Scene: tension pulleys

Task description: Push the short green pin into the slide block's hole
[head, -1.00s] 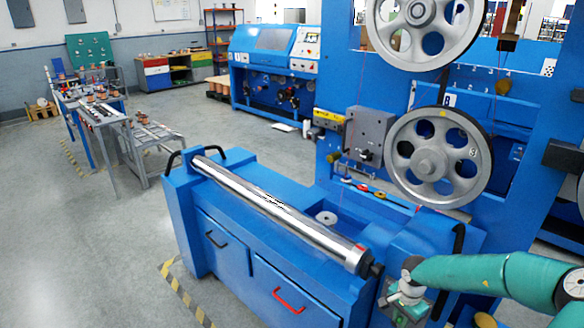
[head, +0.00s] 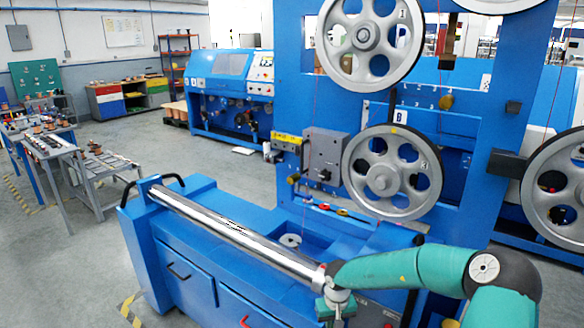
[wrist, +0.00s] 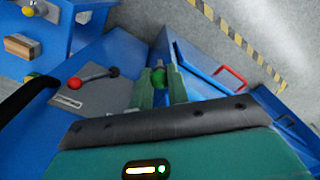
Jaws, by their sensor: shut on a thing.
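In the wrist view my gripper (wrist: 160,92) has its green fingers closed around a small green piece, which looks like the short green pin (wrist: 158,76). In the head view my gripper (head: 336,306) hangs at the right end of the long silver roller, above the blue bench; the pin cannot be made out there. A grey box (head: 324,155) is mounted on the blue machine frame, well above and behind my gripper. I cannot tell whether it is the slide block, and no pin hole is clear in either view.
The silver roller (head: 235,230) lies along the blue bench (head: 190,255). Large spoked pulleys (head: 383,177) stand on the upright frame. In the wrist view a red-knobbed lever (wrist: 76,82) on a grey plate is left of my fingers, and a red drawer handle (wrist: 232,74) is right.

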